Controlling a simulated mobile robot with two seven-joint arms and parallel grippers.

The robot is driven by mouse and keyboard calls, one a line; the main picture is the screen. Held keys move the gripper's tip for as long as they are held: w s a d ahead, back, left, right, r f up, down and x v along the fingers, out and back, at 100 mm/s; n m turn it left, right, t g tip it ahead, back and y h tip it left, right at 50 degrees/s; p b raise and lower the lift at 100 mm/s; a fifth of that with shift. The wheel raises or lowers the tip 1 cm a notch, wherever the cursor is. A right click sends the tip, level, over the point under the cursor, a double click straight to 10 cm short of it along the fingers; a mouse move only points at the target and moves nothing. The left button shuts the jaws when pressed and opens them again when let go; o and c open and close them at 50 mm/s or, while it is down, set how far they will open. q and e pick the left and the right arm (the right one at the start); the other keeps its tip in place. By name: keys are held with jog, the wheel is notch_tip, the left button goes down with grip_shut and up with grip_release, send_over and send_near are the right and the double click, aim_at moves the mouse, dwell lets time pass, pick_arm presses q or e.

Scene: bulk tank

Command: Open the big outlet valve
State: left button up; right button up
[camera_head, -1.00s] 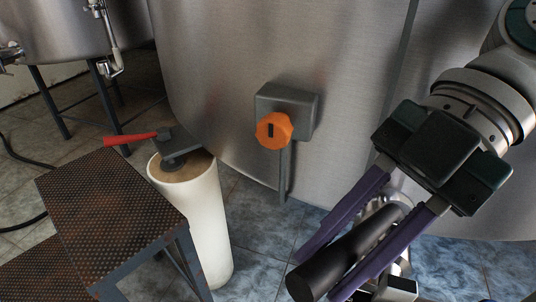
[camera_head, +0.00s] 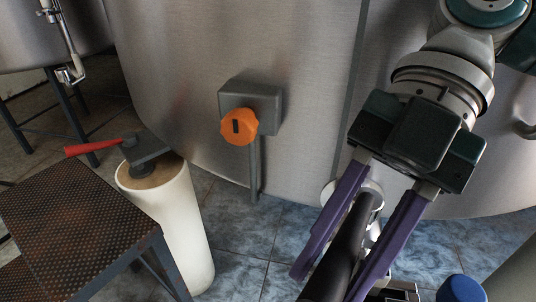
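The big outlet valve sits low at the front of the steel tank (camera_head: 300,60). Its black lever handle (camera_head: 342,262) points down toward the lower picture edge, and its metal body shows only in part behind my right gripper. My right gripper (camera_head: 327,285), with purple fingers, comes from the upper right. Its fingers are spread, one on each side of the handle, with some space visible beside it. Whether a finger touches the handle cannot be told. My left gripper is not in view.
An orange knob (camera_head: 239,127) on a grey box projects from the tank. A white cylinder (camera_head: 180,230) with a red-handled valve (camera_head: 95,147) stands at the left, beside a rusty perforated step (camera_head: 75,220). A blue round thing (camera_head: 461,289) shows at the bottom right. Tiled floor lies between.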

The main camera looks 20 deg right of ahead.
aim_at(343, 254)
jog(key=shift+o, duration=0.3)
notch_tip(343, 254, up, 20)
jog(key=p, duration=0.6)
